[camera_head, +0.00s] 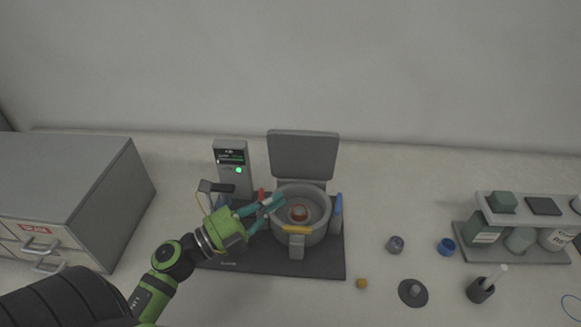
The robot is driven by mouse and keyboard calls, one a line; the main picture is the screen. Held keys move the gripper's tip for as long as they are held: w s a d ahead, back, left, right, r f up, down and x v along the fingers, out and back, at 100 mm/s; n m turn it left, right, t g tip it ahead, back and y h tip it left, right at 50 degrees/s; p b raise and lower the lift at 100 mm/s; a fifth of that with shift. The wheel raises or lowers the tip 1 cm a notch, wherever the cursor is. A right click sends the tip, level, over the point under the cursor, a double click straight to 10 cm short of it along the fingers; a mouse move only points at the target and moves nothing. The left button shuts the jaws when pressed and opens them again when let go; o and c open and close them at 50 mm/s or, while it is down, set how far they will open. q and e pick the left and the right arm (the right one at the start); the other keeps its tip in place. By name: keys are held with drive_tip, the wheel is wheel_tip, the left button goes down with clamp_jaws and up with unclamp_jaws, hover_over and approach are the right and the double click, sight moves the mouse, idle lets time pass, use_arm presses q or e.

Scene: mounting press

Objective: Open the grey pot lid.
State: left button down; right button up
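The grey pot (326,222) stands on a dark base plate. Its grey lid (303,155) is raised at the back of the pot, standing nearly upright on its hinge. The pot's inside shows, with a reddish round piece (299,213) in the middle. My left gripper (271,203) is at the pot's left rim, its teal fingers apart with a gap between them. I see nothing held in it. Whether a finger touches the rim, I cannot tell. The fingers hide part of the left rim. My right gripper is not in view.
A control panel (232,166) with a green light stands left of the lid. Grey drawers (80,190) are at the left. A bottle rack (515,251) is at the right. Small cups and a dark disc (405,297) lie between pot and rack.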

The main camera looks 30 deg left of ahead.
use_arm(q)
drive_tip(key=s+a+n+y, duration=0.2)
drive_tip(key=a, duration=0.1)
drive_tip(key=p, duration=0.4)
approach(307, 151)
drive_tip(key=w+d, duration=0.1)
drive_tip(key=d, duration=0.3)
drive_tip(key=w, duration=0.1)
drive_tip(key=w+a+p, duration=0.1)
drive_tip(key=w, duration=0.1)
drive_tip(key=shift+w+a+r+t+y, duration=0.1)
drive_tip(key=shift+a+r+t+y, duration=0.05)
drive_tip(key=shift+r+t+y, duration=0.2)
drive_tip(key=shift+w+a+f, duration=0.1)
drive_tip(key=shift+w+a, duration=0.15)
drive_tip(key=shift+w, duration=0.1)
drive_tip(key=shift+p, duration=0.3)
